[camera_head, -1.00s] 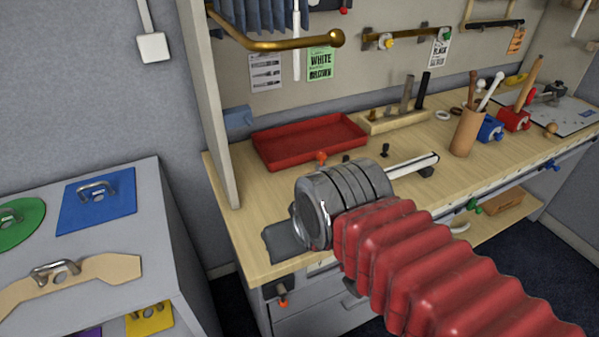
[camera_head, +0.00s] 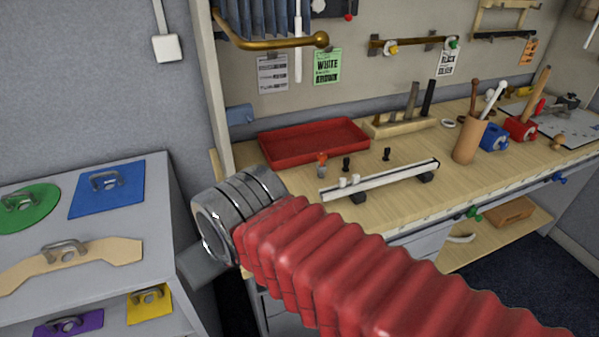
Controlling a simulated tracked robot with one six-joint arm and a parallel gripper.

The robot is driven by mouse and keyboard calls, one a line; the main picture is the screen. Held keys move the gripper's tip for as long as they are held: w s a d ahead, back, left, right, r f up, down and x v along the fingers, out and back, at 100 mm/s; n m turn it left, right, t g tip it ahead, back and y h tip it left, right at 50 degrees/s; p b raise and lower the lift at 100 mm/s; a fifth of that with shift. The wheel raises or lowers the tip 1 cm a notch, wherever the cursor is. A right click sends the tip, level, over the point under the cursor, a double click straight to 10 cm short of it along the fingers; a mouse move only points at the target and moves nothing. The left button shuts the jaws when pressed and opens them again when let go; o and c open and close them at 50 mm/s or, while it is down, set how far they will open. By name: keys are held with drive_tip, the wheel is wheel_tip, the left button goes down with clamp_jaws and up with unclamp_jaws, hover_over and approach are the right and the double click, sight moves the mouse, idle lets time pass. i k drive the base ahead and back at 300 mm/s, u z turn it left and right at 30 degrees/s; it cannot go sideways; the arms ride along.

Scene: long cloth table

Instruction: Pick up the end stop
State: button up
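My arm in its red sleeve reaches from the lower right to a metal wrist at the left. A grey part of my gripper (camera_head: 203,266) shows below the wrist, in the gap between the cabinet and the bench; its fingers are mostly hidden. A white rail (camera_head: 380,181) on dark feet lies on the wooden bench, with small white pieces (camera_head: 348,182) near its left end. Behind it stand an orange-topped small piece (camera_head: 322,164) and two black knobbed pieces (camera_head: 346,164) (camera_head: 387,154). I cannot tell which small piece is the end stop. My gripper is apart from them all.
A red tray (camera_head: 312,143) and a wooden tool block (camera_head: 400,124) stand behind the rail. A brown cup of tools (camera_head: 468,142) and a blue block (camera_head: 494,136) stand to the right. A grey cabinet (camera_head: 152,240) with handled coloured plates is at the left.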

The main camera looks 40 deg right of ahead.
sight(321, 170)
drive_tip(key=u, duration=2.25)
drive_tip(key=k, duration=0.85)
drive_tip(key=z, duration=0.4)
